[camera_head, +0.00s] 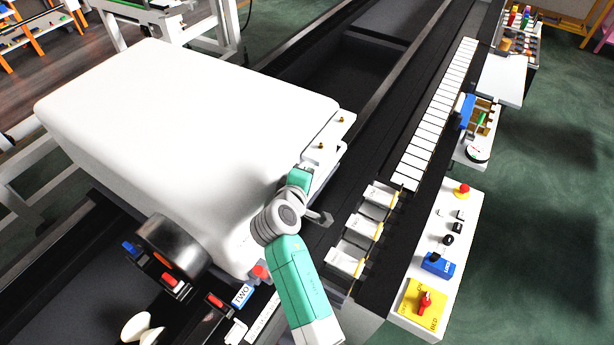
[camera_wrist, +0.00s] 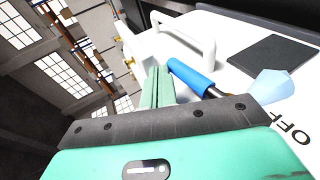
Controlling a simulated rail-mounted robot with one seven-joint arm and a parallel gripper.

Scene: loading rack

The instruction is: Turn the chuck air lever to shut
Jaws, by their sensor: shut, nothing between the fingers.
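In the wrist view, a lever with a blue grip (camera_wrist: 192,78) and a short metal shaft lies along a white surface. The shaft leads toward a pale blue faceted piece, and black OFF lettering (camera_wrist: 292,134) shows below that piece, upside down. My gripper (camera_wrist: 158,74) is shut and empty, its pale green fingers just left of the blue grip's end. I cannot tell whether they touch it. In the head view, my teal hand (camera_head: 300,179) is beside the white housing; its fingertips are hidden, and I cannot make out the lever there.
A white bar handle (camera_wrist: 207,45) and a dark square panel (camera_wrist: 275,53) are beyond the lever. The big white housing (camera_head: 190,110) fills the left of the head view. A control box (camera_head: 449,215) with a red button and a yellow-plated switch stands at right.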

